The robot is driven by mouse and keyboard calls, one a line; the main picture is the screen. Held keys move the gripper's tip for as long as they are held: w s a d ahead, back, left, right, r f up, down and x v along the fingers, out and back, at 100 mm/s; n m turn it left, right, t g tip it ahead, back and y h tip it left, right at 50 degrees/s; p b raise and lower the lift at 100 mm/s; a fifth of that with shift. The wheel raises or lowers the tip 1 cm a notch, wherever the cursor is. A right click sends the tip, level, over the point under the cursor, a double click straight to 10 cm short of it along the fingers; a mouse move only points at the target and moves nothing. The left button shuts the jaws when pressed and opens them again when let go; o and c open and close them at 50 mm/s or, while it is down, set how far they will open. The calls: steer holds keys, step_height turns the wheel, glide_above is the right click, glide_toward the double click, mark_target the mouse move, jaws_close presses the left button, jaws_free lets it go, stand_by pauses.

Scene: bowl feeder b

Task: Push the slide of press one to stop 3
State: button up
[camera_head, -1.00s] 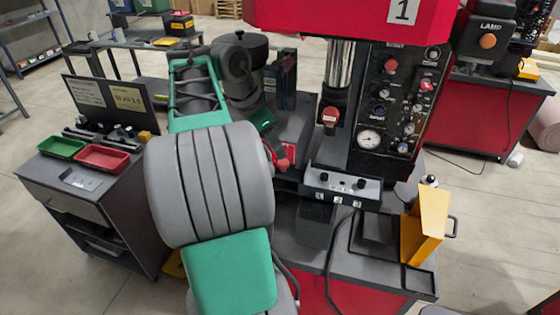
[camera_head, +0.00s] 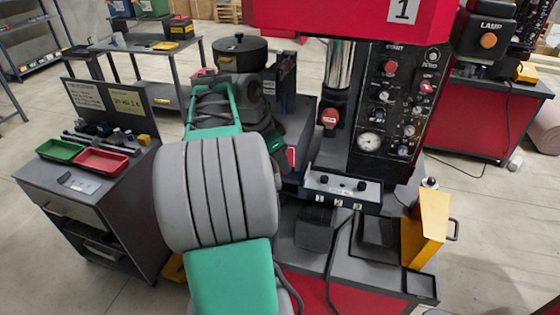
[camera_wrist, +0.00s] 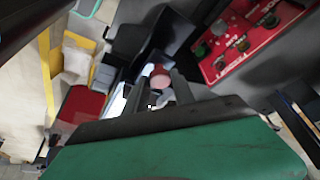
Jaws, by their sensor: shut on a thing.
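Press one (camera_head: 404,10) is red with a "1" sign and a black control panel. On its front is a grey bar (camera_head: 342,187) with two black knobs and small numbered tags 1, 2 and 3 (camera_head: 338,203) below it. My gripper (camera_wrist: 158,90) is seen in the wrist view, its two dark fingers close around a red round knob (camera_wrist: 160,77). I cannot tell how far along its travel the slide stands. In the head view my arm hides the gripper; a bit of red shows beside my wrist, left of the bar.
A yellow plate (camera_head: 425,228) stands at the press table's right. A side table at left holds a green tray (camera_head: 60,150) and a red tray (camera_head: 102,161). A black round pot (camera_head: 240,52) stands behind my arm. Open floor lies at the lower left.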

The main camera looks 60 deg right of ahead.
jaws_close()
stand_by(0.9)
